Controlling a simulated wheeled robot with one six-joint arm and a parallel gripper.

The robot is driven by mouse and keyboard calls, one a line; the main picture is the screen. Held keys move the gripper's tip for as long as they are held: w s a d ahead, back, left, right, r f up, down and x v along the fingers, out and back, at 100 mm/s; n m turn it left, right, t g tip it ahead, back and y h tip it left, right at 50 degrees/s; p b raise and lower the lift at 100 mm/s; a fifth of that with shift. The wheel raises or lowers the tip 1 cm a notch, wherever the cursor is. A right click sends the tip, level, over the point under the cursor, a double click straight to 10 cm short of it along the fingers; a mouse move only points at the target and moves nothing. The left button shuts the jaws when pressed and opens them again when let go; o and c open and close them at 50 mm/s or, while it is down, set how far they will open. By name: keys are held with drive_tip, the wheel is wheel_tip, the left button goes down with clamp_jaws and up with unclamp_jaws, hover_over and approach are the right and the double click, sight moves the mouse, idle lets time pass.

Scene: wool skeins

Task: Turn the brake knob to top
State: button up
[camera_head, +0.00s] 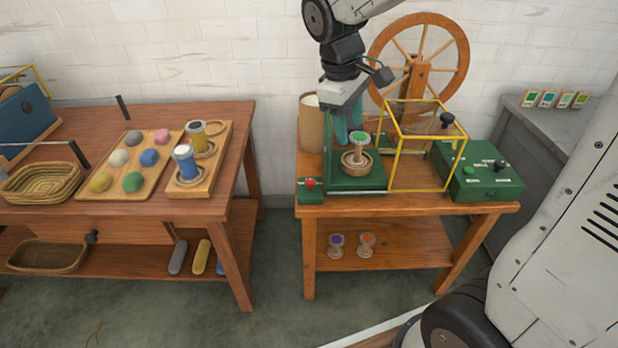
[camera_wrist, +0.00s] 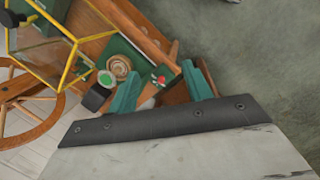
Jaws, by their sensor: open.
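A green control box (camera_head: 480,172) stands at the right end of the right table. A black knob (camera_head: 500,165) sits on its top beside small pale labels, too small to read. I cannot tell for sure which knob is the brake knob or which way it points. My gripper (camera_head: 348,122) is open, pointing down above the left part of this table, well left of the box. Its teal fingers also show in the wrist view (camera_wrist: 163,74), apart with nothing between them. A red knob (camera_head: 310,182) on a green block is at the table's front left.
A bobbin with a green top (camera_head: 358,139) stands by a round wooden holder (camera_head: 357,160) below my gripper. A yellow frame (camera_head: 422,190) with a black knob on top (camera_head: 447,119) stands between gripper and box. A spinning wheel (camera_head: 459,70) is behind.

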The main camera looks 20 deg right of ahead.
drive_tip(key=w+a+f+n+h, duration=0.1)
drive_tip(key=w+a+f+n, duration=0.25)
drive_tip(key=w+f, duration=0.65)
drive_tip(key=n+h, duration=0.1)
drive_tip(key=n, duration=0.4)
approach(310, 181)
drive_tip(key=f, duration=0.1)
drive_tip(key=shift+g, duration=0.3)
drive_tip(key=x, duration=0.6)
drive_tip(key=shift+w+d+f, duration=0.25)
drive_tip(key=shift+f, duration=0.1)
drive_tip(key=shift+d+f, duration=0.15)
drive_tip(key=shift+f, duration=0.15)
drive_tip(key=c, duration=1)
